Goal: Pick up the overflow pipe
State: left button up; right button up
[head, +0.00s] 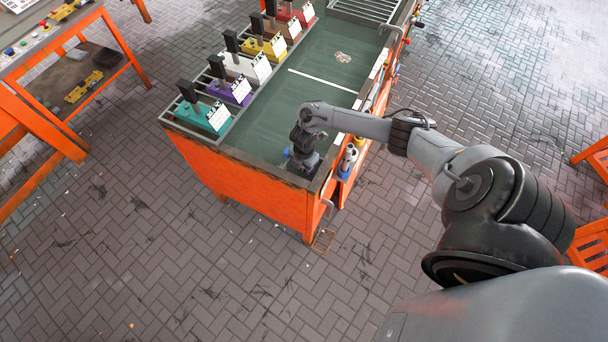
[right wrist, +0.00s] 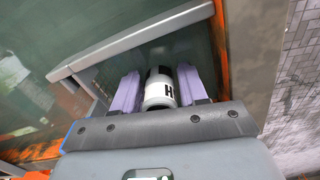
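A short upright cylinder, white with a black band and a black letter H, stands between the purple fingers of my right gripper (right wrist: 160,92) in the right wrist view; it appears to be the overflow pipe (right wrist: 158,88). The fingers lie close along both its sides; I cannot tell whether they press on it. In the head view my right gripper (head: 302,157) reaches down into the near right corner of the orange tank (head: 235,177), and the pipe is hidden there by the gripper and wrist. My left gripper is not in view.
Teal, purple, white and yellow blocks with black handles line the tank's left side. A grey rail (right wrist: 140,38) runs close to the gripper in the right wrist view. Bottles (head: 348,158) hang outside the tank's right wall. An orange table (head: 35,125) stands at left. Paved floor is open in front.

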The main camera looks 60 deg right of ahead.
grip_shut()
